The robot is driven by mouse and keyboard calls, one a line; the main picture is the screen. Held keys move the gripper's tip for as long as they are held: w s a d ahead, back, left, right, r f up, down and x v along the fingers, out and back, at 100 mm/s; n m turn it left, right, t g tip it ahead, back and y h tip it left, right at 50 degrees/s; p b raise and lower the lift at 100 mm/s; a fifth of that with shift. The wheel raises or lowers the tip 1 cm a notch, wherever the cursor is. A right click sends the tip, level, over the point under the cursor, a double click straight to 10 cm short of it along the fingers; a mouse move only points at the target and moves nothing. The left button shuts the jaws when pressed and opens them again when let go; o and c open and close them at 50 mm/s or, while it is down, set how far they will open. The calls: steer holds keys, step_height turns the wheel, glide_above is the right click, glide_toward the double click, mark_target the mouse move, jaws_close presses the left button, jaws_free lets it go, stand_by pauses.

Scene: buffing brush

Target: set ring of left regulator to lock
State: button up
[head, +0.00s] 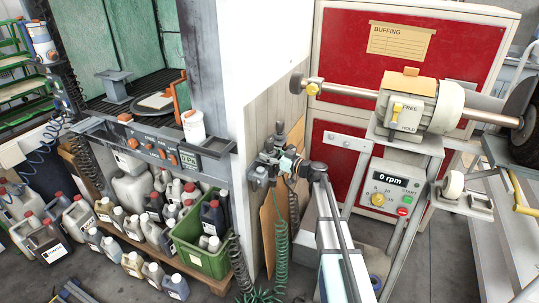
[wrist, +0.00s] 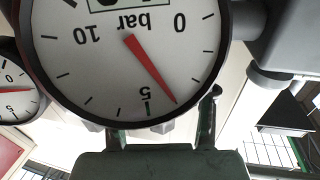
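The regulators (head: 262,176) are small, dark and crowded on the wall edge in the head view. Their rings cannot be made out. In the wrist view a large round gauge (wrist: 130,55) fills the top, upside down, its red needle between 0 and 5, close to 5. A second gauge (wrist: 14,90) is cut off at the left edge. My gripper (wrist: 162,128) shows below the large gauge, its two fingers apart. The gauge hides part of the space between them, and contact cannot be told. In the head view my gripper is small against the regulators.
Coiled hoses (head: 281,235) hang below the regulators. A buffing machine (head: 420,103) with a control box (head: 395,188) stands to the right. Canisters and a green crate (head: 204,259) are at the lower left. A white wall edge (head: 244,130) stands left of the regulators.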

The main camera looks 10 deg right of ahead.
steer(key=o, duration=0.3)
steer(key=shift+a+f, duration=0.1)
steer(key=shift+f, duration=0.15)
steer(key=shift+r, duration=0.1)
steer(key=shift+s+d, duration=0.25)
steer(key=shift+d, duration=0.05)
steer(key=v, duration=1.1)
steer(key=shift+s, duration=0.15)
